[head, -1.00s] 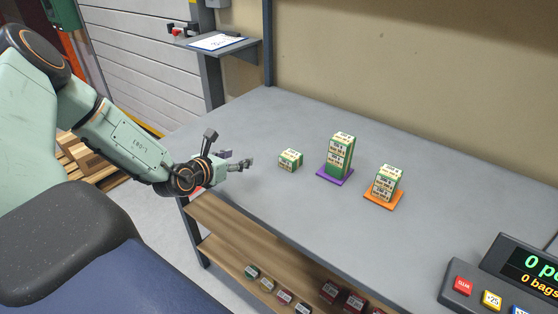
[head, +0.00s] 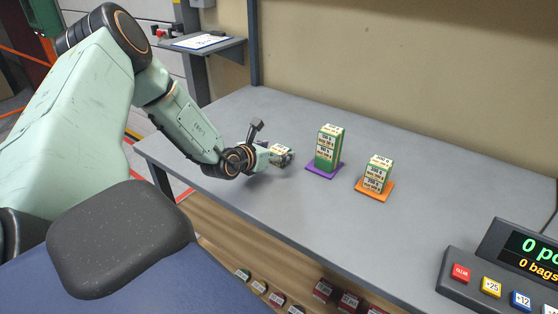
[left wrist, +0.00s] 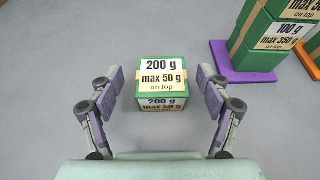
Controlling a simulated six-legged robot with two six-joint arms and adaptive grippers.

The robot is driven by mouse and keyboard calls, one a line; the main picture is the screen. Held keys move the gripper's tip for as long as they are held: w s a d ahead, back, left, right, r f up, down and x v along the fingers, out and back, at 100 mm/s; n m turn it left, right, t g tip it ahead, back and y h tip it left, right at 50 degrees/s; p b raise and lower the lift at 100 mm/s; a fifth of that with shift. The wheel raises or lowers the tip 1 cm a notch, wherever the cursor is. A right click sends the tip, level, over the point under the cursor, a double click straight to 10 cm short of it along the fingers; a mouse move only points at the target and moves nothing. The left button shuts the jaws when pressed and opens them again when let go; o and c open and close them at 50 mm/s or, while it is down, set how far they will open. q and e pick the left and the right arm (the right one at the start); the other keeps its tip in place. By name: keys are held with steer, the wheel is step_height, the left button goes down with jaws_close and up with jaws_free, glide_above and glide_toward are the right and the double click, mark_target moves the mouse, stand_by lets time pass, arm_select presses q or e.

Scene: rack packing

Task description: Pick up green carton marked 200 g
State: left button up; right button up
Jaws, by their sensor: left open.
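The green carton marked 200 g (left wrist: 162,80) sits alone on the grey table, between the open fingers of my left gripper (left wrist: 160,98) in the left wrist view. Its labels read "200 g, max 50 g on top". A gap shows on both sides of it, and the fingers do not appear to touch it. In the head view my left gripper (head: 280,155) partly hides the carton (head: 285,148). My right gripper is not in view.
A tall green stack (head: 328,150) stands on a purple mat (head: 314,170) to the right. A shorter stack (head: 376,175) stands on an orange mat (head: 362,187). A scale display (head: 522,262) with buttons is at the front right. Small boxes (head: 322,291) sit on a lower shelf.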

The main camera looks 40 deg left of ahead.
arm_select(q)
steer(key=shift+w+a+f, duration=0.15)
steer(key=shift+w+f, duration=0.25)
steer(key=shift+w, duration=0.35)
steer(key=shift+d, duration=0.2)
steer(key=shift+s+r, duration=0.15)
steer(key=shift+r, duration=0.15)
steer(key=shift+c, duration=0.8)
steer(key=shift+a+f, duration=0.1)
steer(key=shift+f, duration=0.15)
steer(key=c, duration=0.3)
steer(key=shift+c, duration=1.4)
steer(key=shift+r, duration=0.15)
steer(key=c, duration=0.6)
steer(key=shift+w, duration=0.2)
steer(key=shift+c, duration=0.2)
